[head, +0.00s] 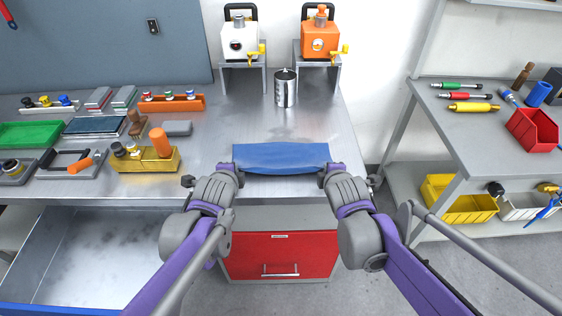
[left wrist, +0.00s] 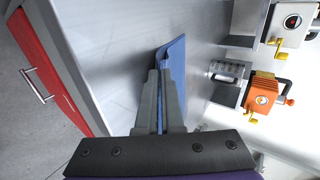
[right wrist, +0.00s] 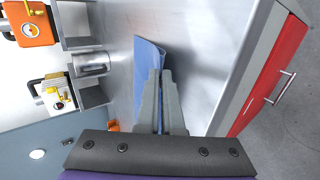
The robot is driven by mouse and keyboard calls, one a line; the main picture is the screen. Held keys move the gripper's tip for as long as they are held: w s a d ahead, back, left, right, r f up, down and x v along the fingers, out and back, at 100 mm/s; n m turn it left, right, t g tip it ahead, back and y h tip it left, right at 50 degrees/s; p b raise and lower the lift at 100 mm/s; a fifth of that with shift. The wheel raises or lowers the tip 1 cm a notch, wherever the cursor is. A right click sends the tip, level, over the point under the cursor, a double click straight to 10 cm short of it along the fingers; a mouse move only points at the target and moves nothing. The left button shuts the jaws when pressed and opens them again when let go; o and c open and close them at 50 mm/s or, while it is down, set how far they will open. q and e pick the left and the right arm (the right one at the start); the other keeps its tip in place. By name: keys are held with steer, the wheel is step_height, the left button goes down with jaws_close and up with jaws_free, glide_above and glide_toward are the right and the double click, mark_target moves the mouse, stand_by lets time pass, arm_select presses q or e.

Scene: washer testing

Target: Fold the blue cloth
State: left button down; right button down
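The blue cloth (head: 282,157) lies at the front edge of the metal workbench in the head view, as a wide, short strip whose near edge sags in the middle. My left gripper (head: 232,168) is at its left end and my right gripper (head: 329,168) at its right end. In the left wrist view the left fingers (left wrist: 166,100) are closed together with the cloth (left wrist: 172,62) between them. In the right wrist view the right fingers (right wrist: 156,98) are likewise closed on the cloth (right wrist: 147,62). The fingers hide the gripped edges.
A metal cup (head: 286,88) stands behind the cloth, before the white (head: 240,42) and orange (head: 320,40) machines. A yellow holder (head: 147,160) and trays are at the left. Below are an open drawer (head: 95,250) and a shut red drawer (head: 280,256). Bench around the cloth is clear.

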arm_select(q)
steer(key=shift+f, duration=0.1)
arm_select(e)
steer(key=shift+f, duration=0.1)
arm_select(q)
steer(key=c, duration=0.7)
jaws_free()
arm_select(e)
steer(key=c, duration=0.7)
jaws_free()
arm_select(q)
steer(key=s+r, duration=0.2)
steer(key=r, duration=0.1)
steer(key=s+r, duration=0.2)
steer(key=r, duration=0.1)
steer(key=s+r, duration=0.2)
steer(key=r, duration=0.1)
arm_select(e)
steer(key=s+r, duration=0.2)
steer(key=r, duration=0.1)
steer(key=s+r, duration=0.2)
steer(key=r, duration=0.1)
steer(key=s+r, duration=0.2)
steer(key=r, duration=0.1)
